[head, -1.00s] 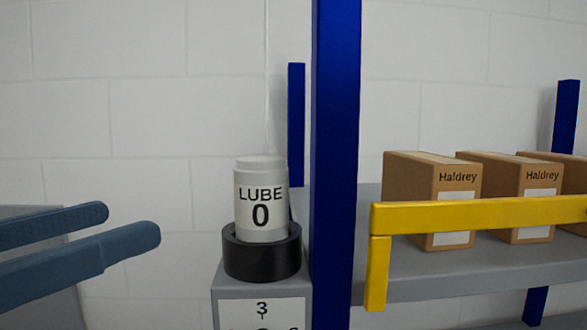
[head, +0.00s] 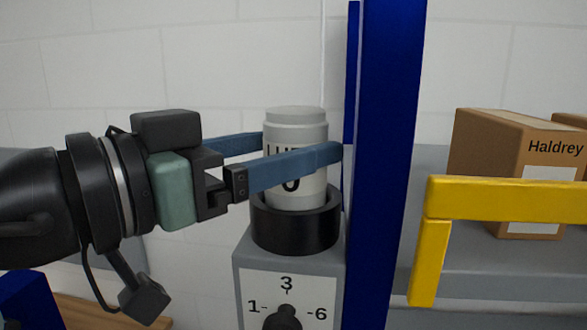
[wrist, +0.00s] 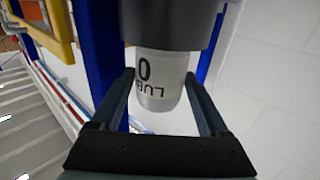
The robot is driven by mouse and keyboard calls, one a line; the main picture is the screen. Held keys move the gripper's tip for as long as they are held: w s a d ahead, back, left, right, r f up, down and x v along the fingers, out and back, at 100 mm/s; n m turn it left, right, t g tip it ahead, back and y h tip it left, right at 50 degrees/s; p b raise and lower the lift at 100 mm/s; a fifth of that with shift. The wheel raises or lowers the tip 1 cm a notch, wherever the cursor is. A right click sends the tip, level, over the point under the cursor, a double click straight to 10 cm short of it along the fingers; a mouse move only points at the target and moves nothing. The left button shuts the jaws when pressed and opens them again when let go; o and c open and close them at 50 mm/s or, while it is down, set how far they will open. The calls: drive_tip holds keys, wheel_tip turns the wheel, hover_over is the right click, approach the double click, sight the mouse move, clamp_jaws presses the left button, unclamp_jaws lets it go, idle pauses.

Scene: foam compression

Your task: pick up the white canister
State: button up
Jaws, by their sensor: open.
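The white canister (head: 297,123) stands upright in a black ring holder (head: 296,232) on top of a grey box (head: 242,262). Its "LUBE 0" label is partly covered by my near finger in the head view. My gripper (head: 300,155) is open, reaching in from the left, with one blue finger in front of the canister and the other running behind it. In the wrist view the canister (wrist: 162,95) shows upside down between the two open fingers, with the black holder (wrist: 170,22) above it in the picture. I cannot tell whether either finger touches it.
A blue upright post (head: 385,150) stands close to the right of the canister. A yellow rail (head: 510,200) and a cardboard box marked Haldrey (head: 480,160) are on the shelf farther right. A dial with numbers (head: 285,315) is on the grey box front.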

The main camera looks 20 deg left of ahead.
drive_tip(key=x, duration=0.4)
drive_tip(key=shift+w+d+f, duration=0.1)
drive_tip(key=shift+w+f, duration=0.05)
drive_tip(key=shift+c, duration=0.8)
drive_tip(key=c, duration=0.8)
drive_tip(key=shift+c, duration=0.2)
